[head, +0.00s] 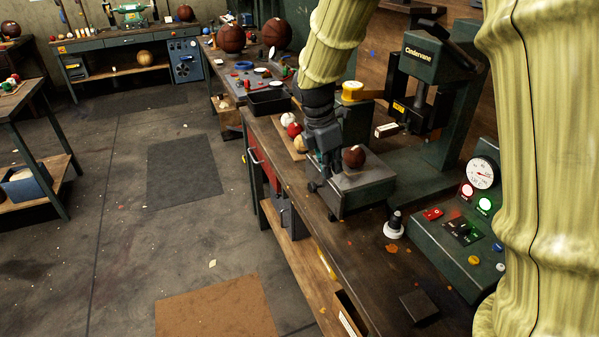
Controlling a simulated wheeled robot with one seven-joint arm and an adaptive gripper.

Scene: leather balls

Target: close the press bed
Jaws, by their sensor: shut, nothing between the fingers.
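The green press (436,55), marked "Cindervane", stands on the workbench at the right. Its press bed (366,184), a green block with a pale top, sits slid out to the left, clear of the press head. A dark brown leather ball (354,157) rests on the bed. My gripper (322,184) points down at the bed's left end, its fingers shut and empty. It overlaps the bed's end face in the picture; I cannot tell whether it touches. My gripper hides part of the bed's left end.
A control box (462,250) with a gauge, a lit red lamp and a lit green lamp stands at the right. A black-and-white knob (393,226) stands on the bench (345,250). Red and pale balls (294,130) lie behind my gripper. The floor at left is mostly open.

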